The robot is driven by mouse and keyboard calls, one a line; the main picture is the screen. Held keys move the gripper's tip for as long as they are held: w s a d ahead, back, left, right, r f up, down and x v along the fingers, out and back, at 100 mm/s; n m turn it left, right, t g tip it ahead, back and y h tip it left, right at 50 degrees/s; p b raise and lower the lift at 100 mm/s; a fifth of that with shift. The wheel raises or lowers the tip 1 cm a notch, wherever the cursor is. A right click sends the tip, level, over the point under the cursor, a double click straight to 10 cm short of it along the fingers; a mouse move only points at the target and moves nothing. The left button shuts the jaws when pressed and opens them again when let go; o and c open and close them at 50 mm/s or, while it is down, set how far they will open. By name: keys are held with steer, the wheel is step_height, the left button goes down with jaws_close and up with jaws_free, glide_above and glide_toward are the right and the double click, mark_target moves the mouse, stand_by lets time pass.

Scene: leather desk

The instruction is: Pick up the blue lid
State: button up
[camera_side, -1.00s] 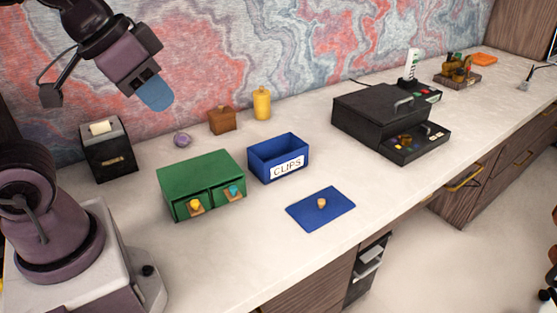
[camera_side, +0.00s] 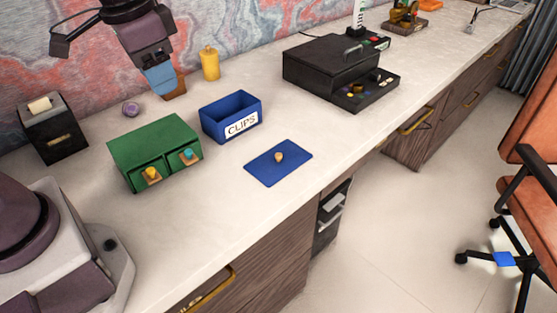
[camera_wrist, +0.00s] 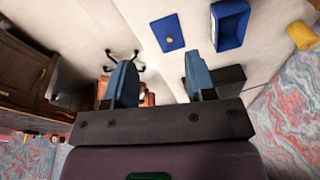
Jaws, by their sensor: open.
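The blue lid (camera_side: 278,162) is a flat rectangle with a small tan knob (camera_side: 279,157) in its middle. It lies flat on the desk near the front edge, in front of the open blue box (camera_side: 231,118) labelled CLIPS. In the wrist view the lid (camera_wrist: 168,33) shows beyond and between my blue fingers. My gripper (camera_side: 160,80) is above the back of the desk, left of and well apart from the lid. In the wrist view my gripper (camera_wrist: 160,84) is open, its fingers wide apart with nothing between them.
A green drawer unit (camera_side: 155,150) stands left of the box. A black cash box (camera_side: 340,72) with an open tray stands to the right. The desk around the lid is clear.

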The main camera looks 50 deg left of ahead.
steer(key=w+f+m+g, duration=0.2)
steer(key=w+f+m, duration=0.4)
steer(key=w, duration=0.3)
steer(key=m, duration=1.9)
glide_above(279, 154)
step_height(279, 154, down, 11)
steer(key=f, duration=0.7)
steer(key=shift+s+d, duration=0.1)
steer(key=shift+s, duration=0.15)
steer(key=f, duration=0.5)
steer(key=shift+w+f, duration=0.2)
steer(key=shift+f, duration=0.1)
jaws_close()
